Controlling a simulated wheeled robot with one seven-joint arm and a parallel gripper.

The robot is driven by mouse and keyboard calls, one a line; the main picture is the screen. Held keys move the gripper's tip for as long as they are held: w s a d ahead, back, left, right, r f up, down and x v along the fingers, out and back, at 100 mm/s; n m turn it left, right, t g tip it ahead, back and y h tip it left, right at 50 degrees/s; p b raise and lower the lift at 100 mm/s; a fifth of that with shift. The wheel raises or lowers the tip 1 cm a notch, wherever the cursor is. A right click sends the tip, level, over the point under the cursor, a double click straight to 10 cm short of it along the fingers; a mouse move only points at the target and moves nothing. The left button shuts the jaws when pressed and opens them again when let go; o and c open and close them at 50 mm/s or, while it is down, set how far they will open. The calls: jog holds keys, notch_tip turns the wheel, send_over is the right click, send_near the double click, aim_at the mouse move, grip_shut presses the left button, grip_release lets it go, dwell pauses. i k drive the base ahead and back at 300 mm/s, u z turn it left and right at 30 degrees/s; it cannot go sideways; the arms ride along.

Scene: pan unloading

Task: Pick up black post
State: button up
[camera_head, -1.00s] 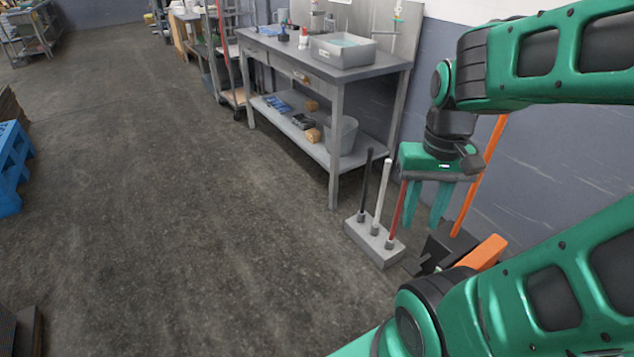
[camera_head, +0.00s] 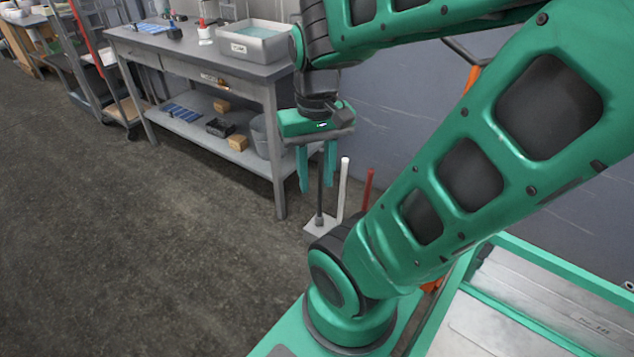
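The black post (camera_head: 319,192) stands upright in a light grey base block (camera_head: 311,235) on the floor. A white post (camera_head: 343,188) and a red post (camera_head: 367,190) stand to its right in the same block; part of the block is hidden by my arm. My gripper (camera_head: 317,186) points down with its two teal fingers apart. In the picture the black post shows between the fingers, its upper end hidden by the gripper body. I cannot tell from this one view whether the post is truly between the fingers in depth.
A grey metal workbench (camera_head: 187,57) with a lower shelf stands behind and left of the posts, carrying a tray (camera_head: 252,45) on top. A wall lies behind on the right. An orange pole (camera_head: 472,78) shows partly behind my arm. The floor at left is clear.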

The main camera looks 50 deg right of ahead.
aim_at(319, 215)
jog(key=z, duration=0.5)
jog(key=i, duration=1.05)
jog(key=z, duration=0.6)
